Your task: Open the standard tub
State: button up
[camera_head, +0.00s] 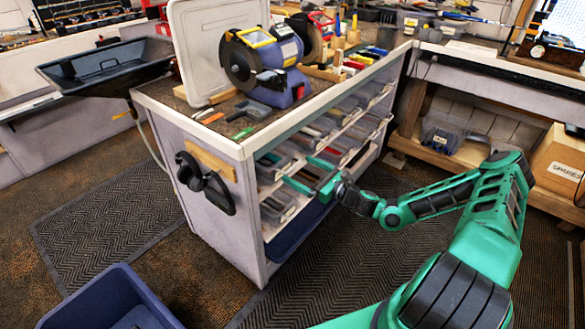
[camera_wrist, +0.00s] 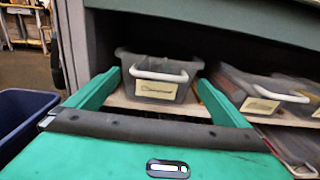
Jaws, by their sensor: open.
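My gripper (camera_head: 308,174) is open in front of the bench's tub shelves in the head view. In the wrist view its green fingers (camera_wrist: 160,80) stand apart on either side of a grey see-through tub (camera_wrist: 160,102) with a white handle (camera_wrist: 158,75) and a pale label. The label's writing is too blurred to read, so I cannot tell for sure that this is the standard tub. The tub sits on a shelf, beyond the palm and between the fingers. I cannot tell whether the fingertips touch it.
More labelled tubs (camera_wrist: 260,105) stand to the right on the same shelf. The benchtop (camera_head: 240,148) overhangs the shelves. A blue bin (camera_head: 105,297) stands on the floor at front left, and a headset-like black item (camera_head: 203,182) hangs on the bench's end panel.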

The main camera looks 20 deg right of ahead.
aim_at(293, 166)
jog(key=shift+x, duration=2)
